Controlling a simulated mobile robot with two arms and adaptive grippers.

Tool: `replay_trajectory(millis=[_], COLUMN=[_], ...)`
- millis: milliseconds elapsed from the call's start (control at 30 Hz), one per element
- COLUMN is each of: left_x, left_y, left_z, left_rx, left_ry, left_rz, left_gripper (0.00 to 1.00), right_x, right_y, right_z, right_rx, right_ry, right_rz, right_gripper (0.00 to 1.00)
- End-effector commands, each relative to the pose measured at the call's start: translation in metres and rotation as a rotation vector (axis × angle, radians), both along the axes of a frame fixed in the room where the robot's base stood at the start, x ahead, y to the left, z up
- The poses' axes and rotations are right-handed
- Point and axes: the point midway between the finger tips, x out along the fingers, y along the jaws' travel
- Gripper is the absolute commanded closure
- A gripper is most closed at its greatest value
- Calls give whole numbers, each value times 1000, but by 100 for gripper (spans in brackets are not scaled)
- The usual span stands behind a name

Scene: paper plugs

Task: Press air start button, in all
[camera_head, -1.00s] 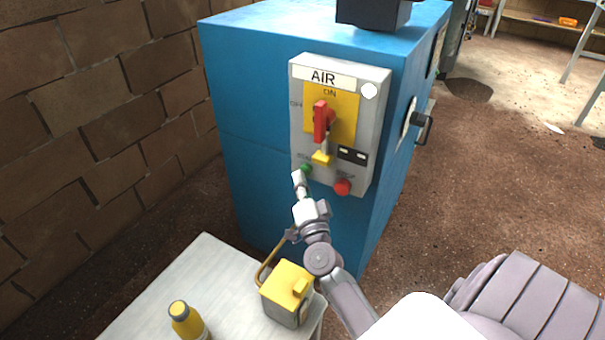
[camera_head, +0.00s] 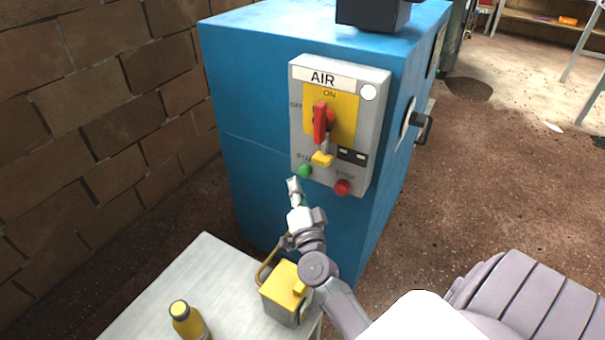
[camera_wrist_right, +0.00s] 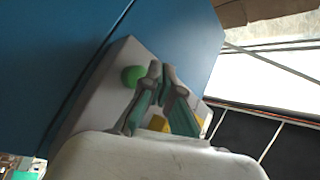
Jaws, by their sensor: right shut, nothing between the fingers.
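The grey AIR control panel (camera_head: 365,130) is mounted on the front of a blue cabinet (camera_head: 250,170). Its green start button (camera_head: 305,171) is at the lower left of the panel, and a red stop button (camera_head: 342,187) is to its right. A red rotary handle (camera_head: 320,122) sits on a yellow plate above them. My right gripper (camera_head: 293,184) is shut and empty, with its tip just below and left of the green button, apparently apart from it. In the right wrist view the green button (camera_wrist_right: 132,75) shows beside the closed fingers (camera_wrist_right: 163,75). My left gripper is out of view.
A pale table (camera_head: 170,285) below holds a yellow padlock-like box (camera_head: 285,290) and a yellow bottle (camera_head: 187,320). A brick wall (camera_head: 90,120) stands at the left. Open floor (camera_head: 480,190) lies to the right of the cabinet.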

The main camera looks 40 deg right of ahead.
Motion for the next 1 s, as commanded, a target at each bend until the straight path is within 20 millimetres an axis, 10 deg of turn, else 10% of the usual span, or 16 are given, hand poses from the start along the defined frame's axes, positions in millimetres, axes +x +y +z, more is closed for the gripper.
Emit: replay_trajectory(millis=[433,1000], left_x=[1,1], left_y=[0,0], left_z=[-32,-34], left_rx=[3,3], left_ry=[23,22], left_rz=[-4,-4], left_gripper=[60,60], right_x=[-16,-17], right_y=[38,41], right_z=[1,0], right_rx=[0,0], right_ry=[1,1], right_rz=[1,1], right_gripper=[100,100])
